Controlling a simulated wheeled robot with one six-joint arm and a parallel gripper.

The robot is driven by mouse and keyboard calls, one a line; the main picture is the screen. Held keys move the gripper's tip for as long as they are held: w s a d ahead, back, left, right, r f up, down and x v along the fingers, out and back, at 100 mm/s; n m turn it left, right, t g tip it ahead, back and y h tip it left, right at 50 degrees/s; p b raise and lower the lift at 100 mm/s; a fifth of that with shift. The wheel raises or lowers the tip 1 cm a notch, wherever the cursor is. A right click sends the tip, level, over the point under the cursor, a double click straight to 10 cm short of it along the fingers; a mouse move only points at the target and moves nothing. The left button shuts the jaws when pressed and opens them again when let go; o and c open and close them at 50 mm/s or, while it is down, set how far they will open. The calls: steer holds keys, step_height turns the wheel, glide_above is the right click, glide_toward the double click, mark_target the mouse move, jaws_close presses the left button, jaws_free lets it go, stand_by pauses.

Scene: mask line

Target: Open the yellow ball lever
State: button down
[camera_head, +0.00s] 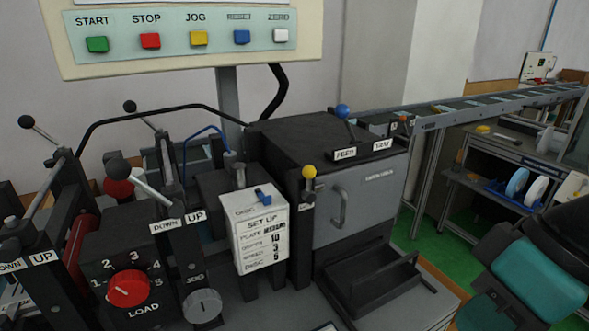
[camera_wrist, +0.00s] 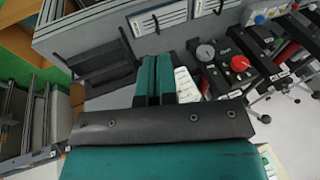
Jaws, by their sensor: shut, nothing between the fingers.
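The yellow ball lever (camera_head: 309,172) stands upright at the front left corner of a dark box-shaped unit with a grey door, right of the white SET UP card. Its yellow ball is on top of a short stem. I cannot make it out clearly in the wrist view. My gripper (camera_wrist: 157,62) shows teal, dark-edged fingers, shut together with nothing between them. In the head view, dark and teal parts of my arm are at the lower right, apart from the lever and well to its right.
A blue ball lever (camera_head: 342,111) sits on top of the unit. The SET UP card (camera_head: 261,229), a red LOAD dial (camera_head: 129,288) and black-knobbed levers crowd the left. A black tray (camera_head: 372,279) projects below the door. A conveyor (camera_head: 480,106) runs behind at right.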

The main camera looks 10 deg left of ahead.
mark_target(314, 173)
steer(key=w+a+m+t+y+b, duration=0.1)
steer(key=w+a+y+b, duration=0.1)
steer(key=w+b, duration=0.15)
steer(key=w+a+f+m+t+y+b, duration=0.1)
steer(key=w+m+y+b, duration=0.1)
steer(key=w, duration=0.3)
steer(key=w+a+m+t+y+b, duration=0.1)
steer(key=w+a+y+b, duration=0.15)
steer(key=w, duration=0.25)
steer(key=w+d+r+m+t+y+b, duration=0.3)
steer(key=w+r+m+y, duration=0.1)
steer(key=w, duration=0.3)
steer(key=shift+w+d, duration=0.25)
steer(key=shift+w, duration=0.1)
steer(key=shift+a, duration=0.1)
steer(key=p+x, duration=0.3)
steer(key=x, duration=1.1)
steer(key=shift+s+a+r+h+p, duration=0.1)
steer(key=shift+s+h+p, duration=0.05)
steer(key=shift+h+p, duration=0.15)
